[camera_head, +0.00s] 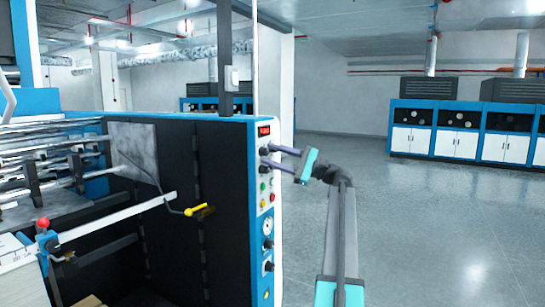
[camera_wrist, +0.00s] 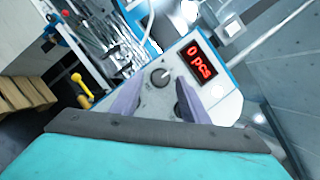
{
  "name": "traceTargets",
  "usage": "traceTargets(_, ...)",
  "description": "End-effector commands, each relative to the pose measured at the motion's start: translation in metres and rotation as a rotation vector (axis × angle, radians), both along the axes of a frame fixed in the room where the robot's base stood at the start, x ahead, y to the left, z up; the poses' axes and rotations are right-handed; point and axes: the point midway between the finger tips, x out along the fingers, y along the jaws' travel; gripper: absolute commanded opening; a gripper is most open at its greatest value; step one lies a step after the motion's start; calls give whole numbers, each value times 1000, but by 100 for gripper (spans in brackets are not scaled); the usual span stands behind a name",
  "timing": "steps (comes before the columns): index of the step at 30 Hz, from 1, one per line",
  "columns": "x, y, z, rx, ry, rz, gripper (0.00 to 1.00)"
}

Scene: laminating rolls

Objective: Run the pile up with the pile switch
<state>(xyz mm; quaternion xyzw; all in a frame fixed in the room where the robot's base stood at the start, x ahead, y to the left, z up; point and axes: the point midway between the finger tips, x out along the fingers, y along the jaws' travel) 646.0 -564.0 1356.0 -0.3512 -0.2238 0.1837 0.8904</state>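The control panel (camera_head: 264,205) is a narrow upright strip on the end of the blue and black machine. No label tells me which control is the pile switch. My gripper (camera_head: 273,158) is at the upper panel, just below the display. Its two fingers (camera_wrist: 158,104) are apart, close to the knobs; contact cannot be told. A white pile (camera_head: 18,268) stands at the lower left.
Lower on the panel are coloured buttons, a round gauge (camera_head: 267,227) and another dial. Open grey floor (camera_head: 430,220) lies to the right, with blue-white cabinets (camera_head: 460,138) behind.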

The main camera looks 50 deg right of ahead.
Motion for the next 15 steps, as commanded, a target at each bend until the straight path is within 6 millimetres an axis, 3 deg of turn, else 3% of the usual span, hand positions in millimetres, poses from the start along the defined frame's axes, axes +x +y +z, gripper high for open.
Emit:
traceTargets(8, -2, -1, 0, 1, -1, -1, 41)
traceTargets(15, -18, -11, -7, 1, 0, -2, 41)
